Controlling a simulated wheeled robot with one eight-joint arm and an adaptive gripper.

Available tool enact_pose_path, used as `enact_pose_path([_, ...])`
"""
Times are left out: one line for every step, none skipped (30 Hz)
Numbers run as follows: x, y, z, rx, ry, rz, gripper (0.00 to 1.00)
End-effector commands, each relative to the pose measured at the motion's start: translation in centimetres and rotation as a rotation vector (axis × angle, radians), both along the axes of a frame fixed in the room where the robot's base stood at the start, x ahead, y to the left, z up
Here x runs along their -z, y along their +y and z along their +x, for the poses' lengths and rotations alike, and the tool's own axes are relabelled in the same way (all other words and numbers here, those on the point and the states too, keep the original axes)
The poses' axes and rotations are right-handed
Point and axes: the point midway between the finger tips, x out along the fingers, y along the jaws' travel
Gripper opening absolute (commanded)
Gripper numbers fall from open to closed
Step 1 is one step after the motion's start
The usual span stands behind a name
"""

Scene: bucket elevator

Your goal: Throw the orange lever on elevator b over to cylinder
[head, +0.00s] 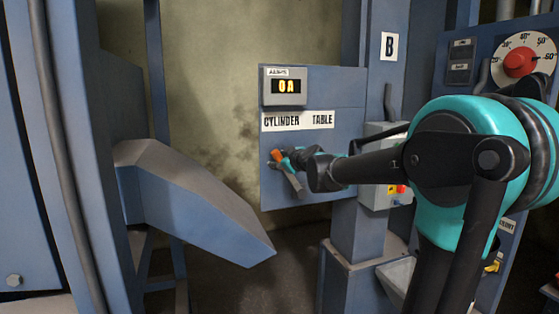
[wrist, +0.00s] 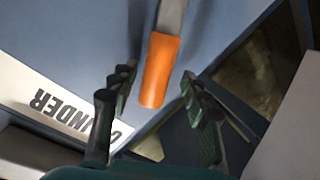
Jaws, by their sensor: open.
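Elevator B's blue panel (head: 340,95) carries a label strip (head: 297,120) reading CYLINDER on the left and TABLE on the right. Below it is the lever, with an orange grip (head: 277,156) and a grey shaft. In the head view the grip points up and left, under the word CYLINDER. My gripper (head: 284,160) is at the lever. In the wrist view my gripper (wrist: 160,112) is open, with the orange grip (wrist: 160,70) between its spread fingers and gaps on both sides. The label (wrist: 55,105) shows there upside down, partly hidden. The lever's pivot is unclear.
A display (head: 286,86) above the label reads 0A. A grey box with a red button (head: 401,189) is right of the panel, close to my arm. A blue chute (head: 190,200) slopes down at left. A dial with a red knob (head: 520,62) is at upper right.

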Motion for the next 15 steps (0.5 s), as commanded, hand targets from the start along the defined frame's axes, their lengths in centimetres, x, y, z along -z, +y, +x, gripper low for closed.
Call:
enact_pose_path([0.0,0.0,0.0,0.001,-0.001,0.000,0.47])
enact_pose_path([0.0,0.0,0.0,0.001,0.000,0.001,0.47])
enact_pose_path([0.0,0.0,0.0,0.001,0.000,0.001,0.47])
enact_pose_path([0.0,-0.1,0.0,0.001,0.000,0.001,0.47])
enact_pose_path([-0.1,-0.1,0.0,0.002,-0.001,0.001,0.47])
enact_pose_path([-0.1,-0.1,-0.1,0.002,-0.001,0.001,0.47])
enact_pose_path([-0.1,-0.2,-0.2,0.002,-0.001,0.001,0.47])
enact_pose_path([-0.2,-0.3,-0.4,0.002,-0.001,0.001,0.47])
enact_pose_path([-0.2,-0.4,-0.6,0.003,-0.001,0.001,0.47])
enact_pose_path([-0.3,-0.5,-0.9,0.003,-0.001,0.001,0.47])
enact_pose_path([-0.4,-0.7,-1.2,0.003,-0.001,0.002,0.47])
enact_pose_path([-0.5,-0.9,-1.7,0.003,-0.001,0.002,0.47])
enact_pose_path([-0.6,-1.0,-2.2,0.003,-0.001,0.003,0.47])
enact_pose_path([-0.6,-1.2,-2.6,0.003,-0.001,0.002,0.47])
enact_pose_path([-0.8,-1.5,-3.2,0.003,-0.001,0.001,0.47])
